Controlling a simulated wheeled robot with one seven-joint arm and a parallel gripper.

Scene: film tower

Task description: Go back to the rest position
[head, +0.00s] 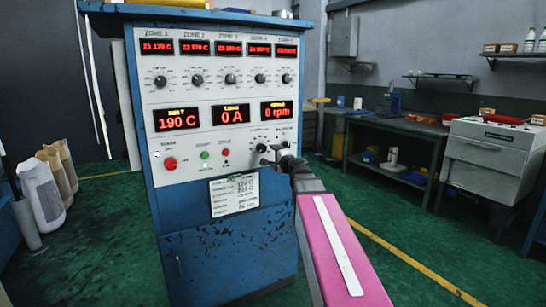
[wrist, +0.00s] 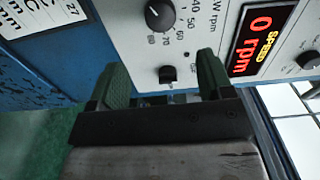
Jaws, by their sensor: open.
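My gripper (head: 272,156) is in front of the lower right of the control panel (head: 190,120) on the blue cabinet (head: 225,250). In the wrist view my gripper (wrist: 163,72) has its two green fingers spread apart, with nothing held. A small black switch (wrist: 167,74) on the panel shows between the fingers; I cannot tell whether they touch the panel. A black knob (wrist: 159,15) is just above, and the speed display (wrist: 262,38) reading 0 rpm is to the right. In the head view the melt display (head: 177,118) reads 190 C and the load display (head: 231,114) 0 A.
A red button (head: 170,163) sits at the panel's lower left. Pale sacks (head: 43,190) stand on the left. A workbench (head: 395,135) and a grey drawer cabinet (head: 490,160) stand on the right. Green floor (head: 400,215) with a yellow line is open between them and the blue cabinet.

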